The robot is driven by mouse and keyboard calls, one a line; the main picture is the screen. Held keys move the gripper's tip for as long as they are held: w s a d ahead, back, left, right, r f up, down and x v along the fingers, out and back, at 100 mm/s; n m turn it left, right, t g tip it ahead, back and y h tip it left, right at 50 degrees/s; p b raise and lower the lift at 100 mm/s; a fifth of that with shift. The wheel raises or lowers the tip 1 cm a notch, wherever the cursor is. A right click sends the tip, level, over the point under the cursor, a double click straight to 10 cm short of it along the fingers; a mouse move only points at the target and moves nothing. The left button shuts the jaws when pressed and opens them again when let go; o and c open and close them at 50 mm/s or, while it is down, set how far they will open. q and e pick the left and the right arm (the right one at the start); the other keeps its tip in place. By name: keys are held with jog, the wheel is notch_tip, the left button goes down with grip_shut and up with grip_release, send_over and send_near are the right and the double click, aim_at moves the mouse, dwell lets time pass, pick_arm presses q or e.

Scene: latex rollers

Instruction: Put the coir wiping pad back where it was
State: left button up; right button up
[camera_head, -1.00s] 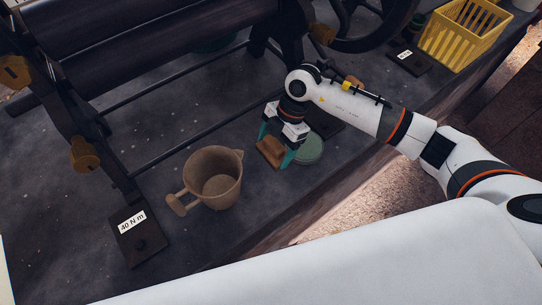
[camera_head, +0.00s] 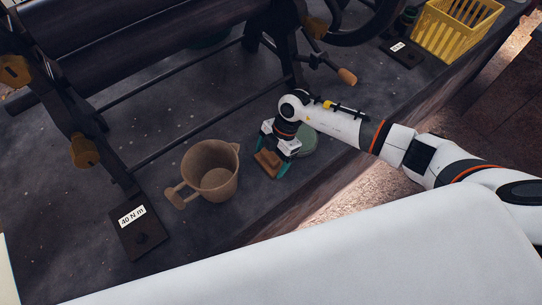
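The coir wiping pad (camera_head: 267,164) is a small brown block on or just above the dark bench top; I cannot tell whether it touches. My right gripper (camera_head: 273,157) has its teal fingers on either side of the pad and is shut on it. A round green dish (camera_head: 306,143) lies just to the right of the pad, partly hidden by my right wrist. My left gripper is not in view.
A brown jug (camera_head: 212,171) with its handle to the left stands left of the pad. A dark roller machine (camera_head: 170,50) fills the back left. A plate labelled 40 N m (camera_head: 138,232) lies front left. A yellow basket (camera_head: 455,35) stands back right. The bench edge is close in front.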

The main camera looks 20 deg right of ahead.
jog(key=shift+o, duration=1.1)
jog(key=shift+r, duration=0.2)
jog(key=shift+w+d+r, duration=0.1)
jog(key=shift+r, duration=0.1)
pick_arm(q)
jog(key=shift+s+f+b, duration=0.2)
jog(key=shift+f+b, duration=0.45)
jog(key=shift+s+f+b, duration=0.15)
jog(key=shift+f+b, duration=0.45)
pick_arm(e)
jog(key=v, duration=1.1)
jog(key=shift+r, duration=0.2)
